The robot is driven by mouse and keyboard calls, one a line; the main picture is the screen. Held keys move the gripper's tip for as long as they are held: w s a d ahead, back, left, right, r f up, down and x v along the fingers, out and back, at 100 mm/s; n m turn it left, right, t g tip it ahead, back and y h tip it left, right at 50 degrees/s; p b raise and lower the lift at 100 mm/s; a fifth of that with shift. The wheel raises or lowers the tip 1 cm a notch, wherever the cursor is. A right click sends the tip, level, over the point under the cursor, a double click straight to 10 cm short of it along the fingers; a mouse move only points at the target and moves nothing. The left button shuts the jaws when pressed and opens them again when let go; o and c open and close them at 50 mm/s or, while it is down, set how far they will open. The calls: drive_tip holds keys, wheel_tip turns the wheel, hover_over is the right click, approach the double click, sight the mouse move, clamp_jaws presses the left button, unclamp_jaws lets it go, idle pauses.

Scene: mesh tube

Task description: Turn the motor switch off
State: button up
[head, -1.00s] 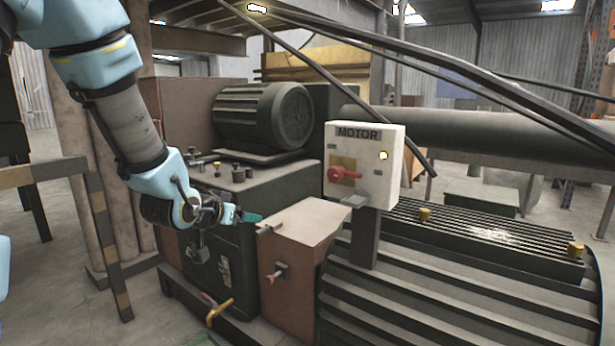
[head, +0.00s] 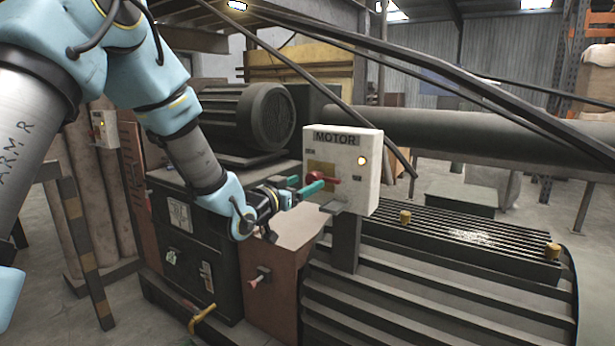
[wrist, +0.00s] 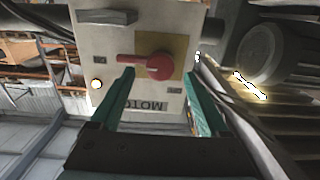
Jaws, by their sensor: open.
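The white motor box (head: 368,190), labelled MOTOR, stands on a post. Its red switch (head: 331,179) has a roughly horizontal handle pointing right in the head view, on a yellow plate (head: 318,168). In the wrist view the box is upside down and the red switch (wrist: 155,67) points left. A small amber lamp (head: 362,161) on the box is lit. My gripper (head: 310,182) is open in front of the switch, its teal fingers spread to either side of it in the wrist view (wrist: 158,74). Whether a finger touches the switch I cannot tell.
A ledge (head: 333,207) juts out under the box face. The ribbed motor housing (head: 430,270) lies below and right. A brown block (head: 290,232) stands under my gripper.

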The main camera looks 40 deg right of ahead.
drive_tip(key=shift+x, duration=1.15)
clamp_jaws()
